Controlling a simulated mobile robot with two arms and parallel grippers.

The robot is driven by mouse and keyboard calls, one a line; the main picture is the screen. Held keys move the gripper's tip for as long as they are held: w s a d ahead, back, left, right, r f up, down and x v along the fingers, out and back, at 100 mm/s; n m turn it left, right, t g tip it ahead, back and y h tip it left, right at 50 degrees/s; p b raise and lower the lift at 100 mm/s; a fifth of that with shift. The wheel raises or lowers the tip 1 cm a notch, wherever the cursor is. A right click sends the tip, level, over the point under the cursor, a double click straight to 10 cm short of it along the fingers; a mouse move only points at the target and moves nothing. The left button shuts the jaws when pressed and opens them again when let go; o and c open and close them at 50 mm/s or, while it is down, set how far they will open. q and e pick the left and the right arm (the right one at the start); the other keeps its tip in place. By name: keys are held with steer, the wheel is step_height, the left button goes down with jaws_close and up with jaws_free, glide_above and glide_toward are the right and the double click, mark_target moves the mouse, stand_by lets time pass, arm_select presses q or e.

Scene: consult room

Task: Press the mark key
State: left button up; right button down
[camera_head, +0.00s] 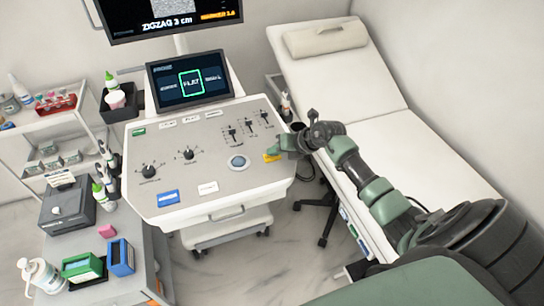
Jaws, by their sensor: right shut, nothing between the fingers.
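The ultrasound console (225,172) stands in the middle with a grey panel of keys, knobs and sliders. A yellow key (272,157) lies at its right edge; its label is too small to read, so I cannot tell for sure that it is the mark key. My right gripper (280,147) is shut and empty, with its tips over the panel's right edge, right beside the yellow key and partly in front of it. I cannot tell whether they touch. My left gripper is out of view.
Other keys are blue (168,198), white (208,188) and green (138,132). A round trackball (238,162) sits left of the yellow key. A screen (190,81) rises behind the panel. An examination couch (390,130) stands right, a cluttered cart (130,262) left.

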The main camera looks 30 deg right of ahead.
mark_target(275, 157)
steer(key=shift+f, duration=0.35)
stand_by(0.5)
steer(key=shift+r+p, duration=0.7)
steer(key=shift+r, duration=0.2)
step_height(275, 157, up, 5)
steer(key=p, duration=0.4)
steer(key=shift+r+p, duration=0.1)
steer(key=shift+p, duration=0.2)
